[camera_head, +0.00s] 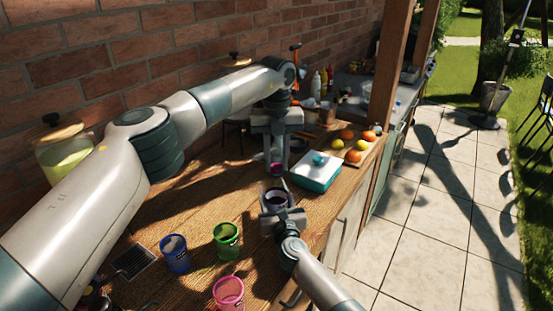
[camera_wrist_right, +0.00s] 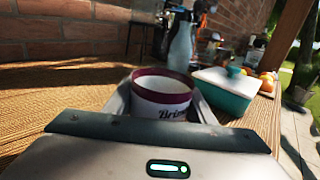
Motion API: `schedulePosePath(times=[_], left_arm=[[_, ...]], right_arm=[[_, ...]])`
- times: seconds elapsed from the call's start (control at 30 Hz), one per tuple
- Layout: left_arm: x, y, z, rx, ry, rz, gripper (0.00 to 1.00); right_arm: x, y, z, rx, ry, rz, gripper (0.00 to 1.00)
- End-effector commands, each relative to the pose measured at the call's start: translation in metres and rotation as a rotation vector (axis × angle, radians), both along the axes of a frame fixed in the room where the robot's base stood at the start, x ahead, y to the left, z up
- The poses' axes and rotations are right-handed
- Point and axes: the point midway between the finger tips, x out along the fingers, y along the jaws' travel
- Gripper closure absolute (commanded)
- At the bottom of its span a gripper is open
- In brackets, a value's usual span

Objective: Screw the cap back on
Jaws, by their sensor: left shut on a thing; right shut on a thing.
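My right gripper (camera_head: 281,215) is shut on a white jar (camera_head: 276,197) with a purple rim and dark lettering. In the right wrist view the jar (camera_wrist_right: 163,96) stands upright between the fingers, its mouth uncovered. My left gripper (camera_head: 277,160) points down, beyond the jar in the head view, and is shut on a small pinkish-purple thing (camera_head: 277,169). This may be the cap; the fingers hide most of it. It is apart from the jar.
A teal dish (camera_head: 315,178) with a pale lid stands right of the jar, before a board with fruit (camera_head: 352,156). Blue (camera_head: 174,253), green (camera_head: 227,240) and pink (camera_head: 228,293) cups stand nearer. A lidded glass jar (camera_head: 62,155) stands by the wall. Bare wood lies left of the jar.

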Motion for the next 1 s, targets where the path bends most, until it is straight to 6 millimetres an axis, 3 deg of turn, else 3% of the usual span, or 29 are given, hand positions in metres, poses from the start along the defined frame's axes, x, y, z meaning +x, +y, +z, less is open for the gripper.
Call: schedulePosePath(times=[0.1, 0.13, 0.37, 1.0], left_arm=[[0.0000, 0.0001, -0.0022, 0.000, 0.000, 0.000, 0.94], [0.0001, 0.0001, -0.0023, 0.000, 0.000, 0.000, 0.94], [0.0002, 0.0002, -0.0020, 0.000, -0.001, -0.081, 0.94], [0.0006, 0.0008, -0.0022, 0.000, -0.001, -0.999, 0.94]], right_arm=[[-0.0001, 0.0000, -0.0004, 0.000, 0.001, 0.000, 0.91], [-0.0001, 0.0000, -0.0004, 0.000, 0.001, 0.000, 1.00], [-0.0001, 0.0000, -0.0004, 0.000, 0.001, 0.000, 1.00], [-0.0001, 0.0000, -0.0005, 0.000, 0.001, 0.000, 1.00]])
